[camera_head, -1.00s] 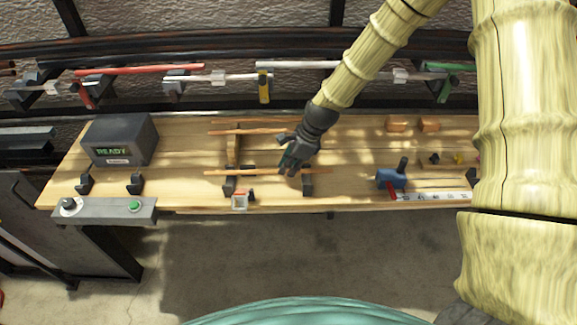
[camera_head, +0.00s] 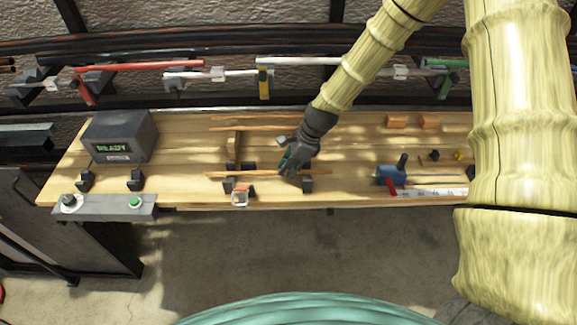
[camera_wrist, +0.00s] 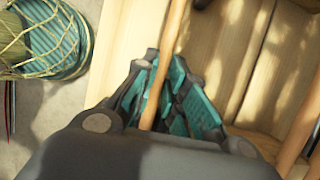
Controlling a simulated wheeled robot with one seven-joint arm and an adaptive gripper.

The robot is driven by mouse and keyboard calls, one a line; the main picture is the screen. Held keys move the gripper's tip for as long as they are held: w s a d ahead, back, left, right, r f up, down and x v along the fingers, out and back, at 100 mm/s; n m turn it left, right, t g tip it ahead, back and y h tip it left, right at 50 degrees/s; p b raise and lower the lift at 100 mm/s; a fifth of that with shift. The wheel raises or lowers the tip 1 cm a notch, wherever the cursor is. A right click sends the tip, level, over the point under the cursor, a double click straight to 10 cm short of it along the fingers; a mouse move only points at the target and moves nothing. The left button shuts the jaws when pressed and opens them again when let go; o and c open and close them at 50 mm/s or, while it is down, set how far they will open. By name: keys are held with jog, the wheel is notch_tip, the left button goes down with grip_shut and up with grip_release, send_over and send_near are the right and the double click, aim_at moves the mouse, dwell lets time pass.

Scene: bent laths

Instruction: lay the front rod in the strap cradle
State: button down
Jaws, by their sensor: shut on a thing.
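The front rod (camera_head: 240,173) is a thin orange-brown wooden rod lying left to right near the bench's front edge. My gripper (camera_head: 287,168) is low over the bench and shut on it, right of its middle. In the wrist view, the rod (camera_wrist: 165,65) runs between the teal finger pads of my gripper (camera_wrist: 165,88). Dark supports stand below the rod, including a right one (camera_head: 307,185); I cannot tell whether it touches them. Two black open-topped brackets, left (camera_head: 84,180) and right (camera_head: 136,180), stand at the bench's left front. I cannot tell which fixture is the strap cradle.
More rods (camera_head: 235,128) lie behind on the wooden bench (camera_head: 185,150). A grey box marked READY (camera_head: 118,137) and a button panel (camera_head: 105,206) are at left. A blue tool (camera_head: 391,176) lies right. The bench between box and rods is clear.

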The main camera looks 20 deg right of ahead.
jog(key=c, duration=1.5)
grip_release()
jog(key=shift+o, duration=0.2)
jog(key=shift+w+r, duration=0.1)
jog(key=shift+r, duration=0.45)
jog(key=b+v, duration=0.3)
jog(key=v, duration=0.9)
jog(key=shift+b, duration=0.4)
jog(key=shift+r, duration=0.1)
